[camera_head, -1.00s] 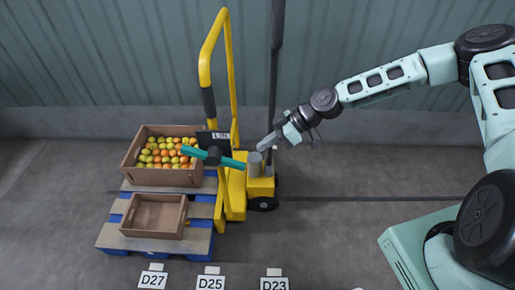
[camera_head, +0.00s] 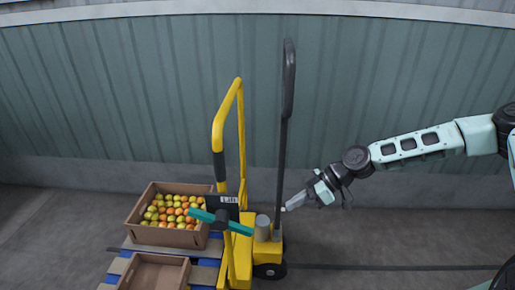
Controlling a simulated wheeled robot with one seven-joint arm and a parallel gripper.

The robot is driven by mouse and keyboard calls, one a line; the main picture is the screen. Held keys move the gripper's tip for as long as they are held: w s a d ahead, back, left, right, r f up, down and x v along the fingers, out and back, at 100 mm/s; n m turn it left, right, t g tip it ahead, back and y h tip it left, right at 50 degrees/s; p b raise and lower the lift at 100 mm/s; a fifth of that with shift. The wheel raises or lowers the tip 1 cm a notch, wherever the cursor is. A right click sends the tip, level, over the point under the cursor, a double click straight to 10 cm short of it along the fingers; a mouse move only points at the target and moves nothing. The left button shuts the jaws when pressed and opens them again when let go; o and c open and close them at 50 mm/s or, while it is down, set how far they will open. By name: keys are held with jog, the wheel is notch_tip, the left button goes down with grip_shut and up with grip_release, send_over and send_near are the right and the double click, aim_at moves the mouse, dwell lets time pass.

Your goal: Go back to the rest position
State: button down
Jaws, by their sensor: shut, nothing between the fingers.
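My gripper (camera_head: 297,202) is at the end of my pale green arm, which reaches in from the right edge. It is shut and empty. It points left, close to the dark upright lever (camera_head: 283,130) of the yellow pallet stacker (camera_head: 240,258). I cannot tell whether the gripper touches the lever. The stacker has a yellow handle frame (camera_head: 218,135), a small dark panel with the word "Lift" (camera_head: 224,200) and a teal crossbar (camera_head: 236,228).
An empty brown crate (camera_head: 148,258) is in front. A corrugated wall (camera_head: 390,80) closes the back. Floor right of the stacker is clear.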

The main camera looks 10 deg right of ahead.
jog(key=s+a+r+g+h+p, duration=0.2)
jog(key=s+a+r+h, duration=0.15)
jog(key=s, duration=0.25)
jog(key=s+a+r+g+h+p, duration=0.2)
jog(key=s+r+h, duration=0.1)
jog(key=s+r, duration=0.3)
jog(key=s+a+r+m+t+h+p, duration=0.2)
jog(key=s+r+m, duration=0.4)
jog(key=s+r, duration=1)
jog(key=shift+r+t+h+p, duration=0.55)
jog(key=shift+r+p, duration=0.4)
jog(key=shift+p, duration=0.35)
dwell(0.6)
